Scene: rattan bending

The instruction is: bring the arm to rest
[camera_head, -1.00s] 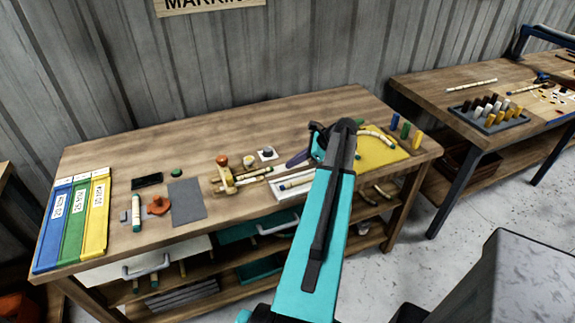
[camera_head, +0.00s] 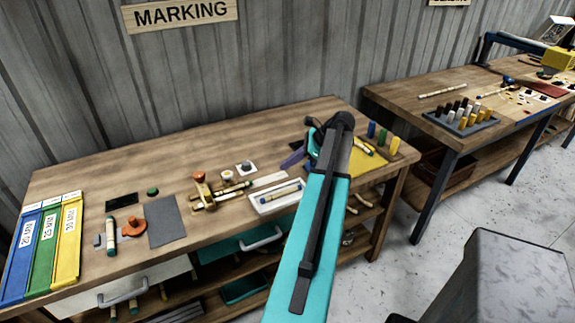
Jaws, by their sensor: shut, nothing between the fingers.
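My teal and black arm (camera_head: 312,235) reaches up from the bottom of the head view across the right part of the marking bench. Its far end bends down and left behind the black joint. My gripper (camera_head: 292,159) shows small and partly hidden there, as a dark, narrow shape over the bench beside the yellow mat (camera_head: 366,157). It looks shut, with nothing seen in it. I cannot tell its exact height above the bench top.
The wooden bench (camera_head: 120,166) holds a white tray (camera_head: 264,208), a grey sheet (camera_head: 165,220), an orange tool (camera_head: 131,228) and blue, green and yellow strips at left. Small coloured cylinders (camera_head: 383,137) stand at its right end. A second bench (camera_head: 400,99) is at right; grey floor lies between.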

